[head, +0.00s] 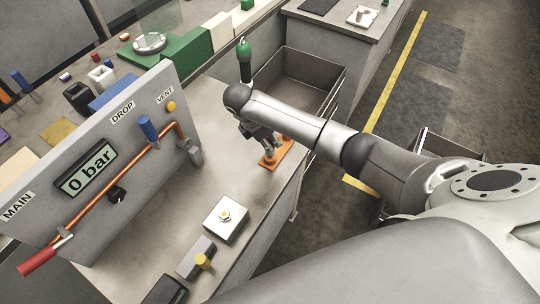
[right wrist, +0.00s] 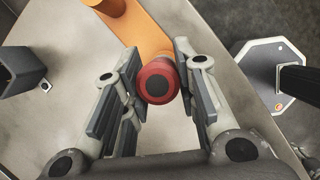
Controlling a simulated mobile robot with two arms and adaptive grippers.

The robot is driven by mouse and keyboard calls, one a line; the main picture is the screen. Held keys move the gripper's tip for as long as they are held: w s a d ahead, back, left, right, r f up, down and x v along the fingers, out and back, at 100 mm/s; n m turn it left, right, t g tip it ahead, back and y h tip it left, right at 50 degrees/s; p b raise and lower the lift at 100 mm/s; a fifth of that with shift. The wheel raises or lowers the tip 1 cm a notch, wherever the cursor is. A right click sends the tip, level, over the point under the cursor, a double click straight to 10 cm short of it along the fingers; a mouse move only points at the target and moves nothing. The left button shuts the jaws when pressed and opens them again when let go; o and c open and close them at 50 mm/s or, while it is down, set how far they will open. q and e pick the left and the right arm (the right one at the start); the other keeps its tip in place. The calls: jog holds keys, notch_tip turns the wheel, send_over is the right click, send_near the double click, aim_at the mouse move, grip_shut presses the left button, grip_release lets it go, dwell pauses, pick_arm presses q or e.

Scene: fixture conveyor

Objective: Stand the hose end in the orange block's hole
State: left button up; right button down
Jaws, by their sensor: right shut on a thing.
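The orange block (head: 268,162) lies flat on the bench near its right edge, partly hidden under my right gripper (head: 268,142). In the right wrist view, an orange surface (right wrist: 147,38) shows beyond the fingers; I take it as part of the block. My right gripper (right wrist: 158,95) points down and is shut on a round piece with a red rim and dark centre, which I take as the hose end (right wrist: 157,82), seen end-on. Whether its lower end is in the hole or above it is hidden. My left gripper is not in view.
A grey panel (head: 105,160) with a copper pipe and a "0 bar" display stands to the left. A white box (head: 226,219) and a yellow-knobbed block (head: 196,258) sit on the near bench. An open grey bin (head: 318,69) is behind my right arm.

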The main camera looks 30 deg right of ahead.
jog(key=shift+f+b, duration=0.35)
jog(key=shift+f, duration=0.65)
jog(key=shift+f, duration=0.3)
dwell(0.4)
jog(key=c, duration=1.1)
grip_release()
jog(key=shift+r, duration=0.15)
jog(key=shift+v, duration=5.85)
jog(key=shift+a, duration=0.1)
